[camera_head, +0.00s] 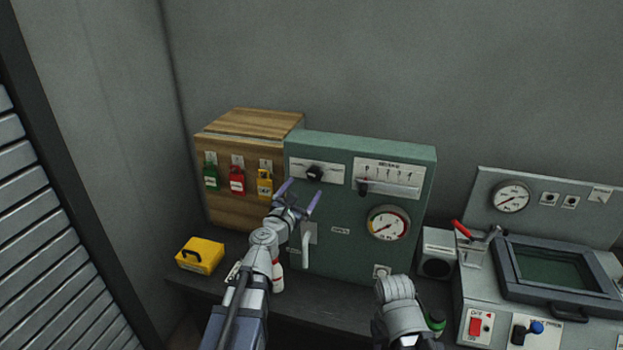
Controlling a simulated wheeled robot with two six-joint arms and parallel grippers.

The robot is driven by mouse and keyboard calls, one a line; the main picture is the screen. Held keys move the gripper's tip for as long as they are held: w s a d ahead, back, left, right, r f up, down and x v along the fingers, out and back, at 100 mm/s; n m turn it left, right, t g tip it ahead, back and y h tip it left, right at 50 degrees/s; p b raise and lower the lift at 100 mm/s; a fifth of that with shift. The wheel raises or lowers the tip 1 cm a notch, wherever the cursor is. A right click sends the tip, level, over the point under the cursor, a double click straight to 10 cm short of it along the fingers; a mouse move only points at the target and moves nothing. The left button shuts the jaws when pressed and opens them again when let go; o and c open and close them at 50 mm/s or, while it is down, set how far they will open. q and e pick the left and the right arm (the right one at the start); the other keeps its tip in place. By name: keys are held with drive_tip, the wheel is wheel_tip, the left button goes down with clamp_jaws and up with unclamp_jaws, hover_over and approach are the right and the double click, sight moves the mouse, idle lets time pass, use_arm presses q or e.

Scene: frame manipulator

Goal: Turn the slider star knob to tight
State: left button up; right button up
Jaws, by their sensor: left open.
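A dark knob (314,173) sits on a white plate at the upper left of the green panel (340,210). It looks like the star knob, but its lobes and the plate's marks are too small to read. A slider handle (362,187) stands near the left end of its slot, under a numbered scale, to the right of the knob. My left gripper (301,190) is open and empty, its two purple fingers spread just in front of and below the knob, with no clear contact. Of my right arm only grey links show at the lower middle; its fingers are not visible.
A gauge (388,223) and a grey lever (306,245) are on the green panel. A wooden box (230,205) with green, red and yellow padlocks stands left. A yellow case (200,255) lies on the dark bench. A grey console (540,270) with a red-handled lever stands right.

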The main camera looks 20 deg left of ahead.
sight(313, 176)
use_arm(q)
drive_tip(key=w, duration=0.7)
drive_tip(key=shift+d, duration=0.4)
drive_tip(key=c, duration=1.4)
drive_tip(key=shift+o, duration=0.2)
